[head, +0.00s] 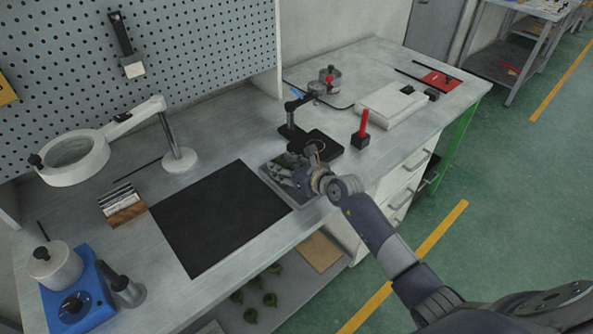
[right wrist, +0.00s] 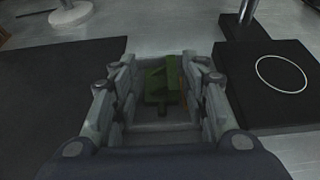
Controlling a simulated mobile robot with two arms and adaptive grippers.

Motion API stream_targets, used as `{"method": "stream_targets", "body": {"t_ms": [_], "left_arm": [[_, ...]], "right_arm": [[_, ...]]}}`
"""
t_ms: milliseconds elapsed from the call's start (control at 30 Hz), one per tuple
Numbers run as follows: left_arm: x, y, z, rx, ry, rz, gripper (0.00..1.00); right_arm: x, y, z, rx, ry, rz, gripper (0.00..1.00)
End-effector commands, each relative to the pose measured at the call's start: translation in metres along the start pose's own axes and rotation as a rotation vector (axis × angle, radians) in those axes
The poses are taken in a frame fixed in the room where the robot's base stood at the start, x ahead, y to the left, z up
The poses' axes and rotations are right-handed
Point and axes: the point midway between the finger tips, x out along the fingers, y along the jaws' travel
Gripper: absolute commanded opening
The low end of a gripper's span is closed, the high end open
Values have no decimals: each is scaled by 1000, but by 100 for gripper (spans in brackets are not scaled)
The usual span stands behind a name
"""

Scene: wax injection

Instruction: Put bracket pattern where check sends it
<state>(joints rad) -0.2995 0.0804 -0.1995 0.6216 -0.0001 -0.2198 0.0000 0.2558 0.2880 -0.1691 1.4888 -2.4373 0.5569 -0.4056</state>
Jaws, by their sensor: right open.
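A green bracket-shaped pattern (right wrist: 165,82) shows in the right wrist view between the fingers of my right gripper (right wrist: 162,68). The fingers stand apart on either side of it, and I cannot tell whether they touch it. In the head view my right gripper (head: 296,172) is low over a grey plate or tray (head: 303,199) beside the black mat, and hides much of it. A black stand base (head: 323,143) is just behind the gripper; its flat top with a pale ring (right wrist: 282,73) shows in the right wrist view. My left gripper is not in view.
The black mat (head: 220,215) is empty. A magnifier lamp (head: 75,158), a card rack (head: 122,206) and a blue-based pot (head: 75,290) stand left. Green pieces (head: 270,300) sit below.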

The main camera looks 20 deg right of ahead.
Motion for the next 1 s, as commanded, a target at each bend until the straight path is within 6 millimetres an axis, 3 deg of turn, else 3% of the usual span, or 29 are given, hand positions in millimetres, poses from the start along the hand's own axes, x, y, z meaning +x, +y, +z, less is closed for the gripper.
{"method": "stream_targets", "body": {"t_ms": [400,600,1000], "left_arm": [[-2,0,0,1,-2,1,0],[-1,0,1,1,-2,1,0],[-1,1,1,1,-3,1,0]], "right_arm": [[-76,0,-3,-2,4,0,41],[-104,0,-2,0,3,0,41],[-115,0,-1,-1,3,0,41]]}}
